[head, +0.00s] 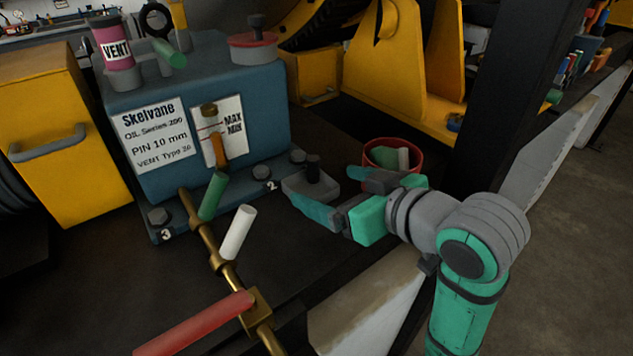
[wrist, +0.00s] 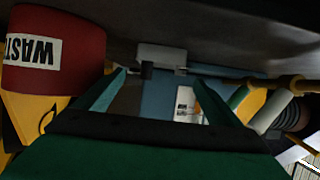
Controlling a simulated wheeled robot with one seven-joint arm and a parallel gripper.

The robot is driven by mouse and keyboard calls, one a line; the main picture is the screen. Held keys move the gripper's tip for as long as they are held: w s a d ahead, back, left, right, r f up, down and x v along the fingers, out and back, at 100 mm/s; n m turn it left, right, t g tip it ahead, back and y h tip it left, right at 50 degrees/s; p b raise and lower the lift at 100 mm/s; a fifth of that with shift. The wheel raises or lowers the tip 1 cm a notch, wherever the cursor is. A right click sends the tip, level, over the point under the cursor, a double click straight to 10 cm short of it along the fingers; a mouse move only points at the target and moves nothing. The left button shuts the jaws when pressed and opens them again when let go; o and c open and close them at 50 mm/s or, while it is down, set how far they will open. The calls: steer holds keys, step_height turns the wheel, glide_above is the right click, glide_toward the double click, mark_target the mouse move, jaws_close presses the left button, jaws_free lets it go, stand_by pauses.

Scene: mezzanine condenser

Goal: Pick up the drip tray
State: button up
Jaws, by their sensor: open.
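The drip tray (head: 326,188) is a small grey tray with an upright black knob (head: 313,168), on the dark bench at the front right corner of the blue pump housing. In the wrist view, which is upside down, the tray (wrist: 160,54) shows as a pale block with its dark knob (wrist: 147,70) below. My gripper (head: 322,190) is open and empty, close to the tray, with its green fingers spread. In the wrist view the tray and knob appear between the fingertips (wrist: 158,74). I cannot tell whether a finger touches the tray.
A red waste cup (head: 413,153) stands just behind my gripper and looms in the wrist view (wrist: 55,50). The blue housing (head: 262,115) stands behind the tray. A brass pipe (head: 205,235) with coloured handles crosses at the left. A dark post (head: 505,90) rises at the right.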

mark_target(299, 176)
steer(key=x, duration=0.9)
steer(key=shift+w+f, duration=0.1)
steer(key=shift+f, duration=0.05)
steer(key=c, duration=1.3)
